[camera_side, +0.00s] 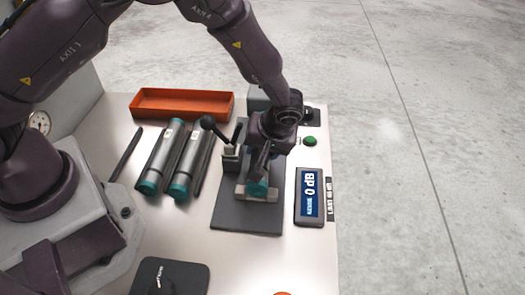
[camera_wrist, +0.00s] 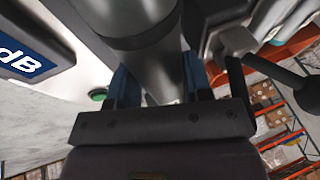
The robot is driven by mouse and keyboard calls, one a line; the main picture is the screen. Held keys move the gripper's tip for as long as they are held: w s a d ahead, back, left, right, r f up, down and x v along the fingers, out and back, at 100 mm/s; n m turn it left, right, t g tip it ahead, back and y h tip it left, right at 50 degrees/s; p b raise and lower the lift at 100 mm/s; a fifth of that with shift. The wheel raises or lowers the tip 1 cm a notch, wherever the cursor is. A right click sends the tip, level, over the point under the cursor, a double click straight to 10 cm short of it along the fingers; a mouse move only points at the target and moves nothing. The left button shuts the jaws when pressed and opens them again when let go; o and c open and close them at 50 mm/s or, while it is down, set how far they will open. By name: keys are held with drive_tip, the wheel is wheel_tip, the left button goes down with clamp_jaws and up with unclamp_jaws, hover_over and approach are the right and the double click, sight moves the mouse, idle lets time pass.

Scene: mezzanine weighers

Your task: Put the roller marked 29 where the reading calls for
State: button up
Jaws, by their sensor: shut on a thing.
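In the wrist view the grey roller (camera_wrist: 155,65) lies between the blue fingers of my gripper (camera_wrist: 155,85). Two more grey rollers with teal ends, one (camera_side: 160,155) beside the other (camera_side: 188,160), lie left of the stand with small white labels, too small to read. The display (camera_side: 310,196) appears to read 0 dB.
An orange tray (camera_side: 150,107) stands at the back left and looks empty. A green button (camera_side: 310,141) is behind the display. A dark bar (camera_side: 125,153) lies left of the rollers. A black pad (camera_side: 170,277) lies at the front. A black-knobbed lever (camera_side: 208,123) is beside the stand.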

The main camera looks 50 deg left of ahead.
drive_tip(key=shift+f, duration=0.85)
drive_tip(key=o, duration=1.3)
drive_tip(key=shift+f, duration=0.25)
drive_tip(key=v, duration=1.3)
wheel_tip(320, 180, up, 8)
drive_tip(key=m+h, duration=0.1)
drive_tip(key=h, duration=0.1)
hover_over(259, 153)
drive_tip(key=s+a+r+m+t+h, duration=0.1)
drive_tip(key=s+a+r+m+t, duration=0.1)
drive_tip(key=s+r, duration=0.4)
drive_tip(key=s+a+r+m+t+h, duration=0.1)
drive_tip(key=s+a+r+m+t, duration=0.2)
drive_tip(key=s, duration=0.8)
drive_tip(key=a+r+m, duration=0.2)
drive_tip(key=a+r, duration=0.1)
drive_tip(key=r, duration=0.1)
drive_tip(key=shift+s+a+h, duration=0.2)
drive_tip(key=shift+a+h, duration=0.2)
drive_tip(key=shift+s+m+t, duration=0.3)
drive_tip(key=shift+m, duration=0.1)
drive_tip(key=c, duration=0.3)
